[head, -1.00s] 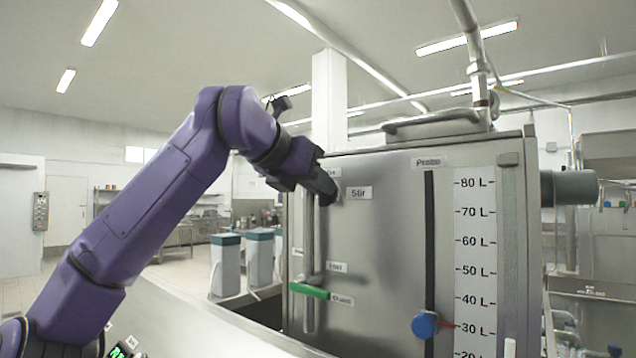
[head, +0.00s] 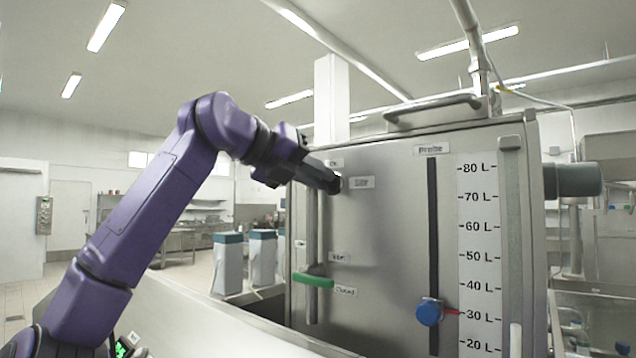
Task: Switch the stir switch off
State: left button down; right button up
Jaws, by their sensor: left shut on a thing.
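My right gripper is not in view.
A green lever (head: 313,280) sits low on a vertical pipe (head: 311,240) at the panel's left. A blue probe knob (head: 429,312) sits on a black slot beside a litre scale (head: 477,250). Two grey bins (head: 229,265) stand left of the tank.

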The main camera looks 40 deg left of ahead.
pick_arm(q)
jog(key=shift+a+f+n+t+h+b, duration=0.15)
jog(key=shift+f+n+t+h+b, duration=0.35)
jog(key=shift+n+b, duration=0.95)
jog(key=shift+a+f+n+t+h+b, duration=0.1)
jog(key=shift+n+t+h+b, duration=0.2)
jog(key=shift+n+h+b, duration=0.8)
jog(key=shift+a+f+n+t+h+b, duration=0.2)
jog(key=shift+n+t+h+b, duration=0.15)
jog(key=shift+n+b, duration=1.45)
jog(key=c, duration=1.2)
grip_release()
jog(key=shift+w, duration=0.1)
jog(key=shift+o, duration=0.2)
jog(key=b+v, duration=0.2)
jog(key=v, duration=0.8)
jog(key=shift+s, duration=0.3)
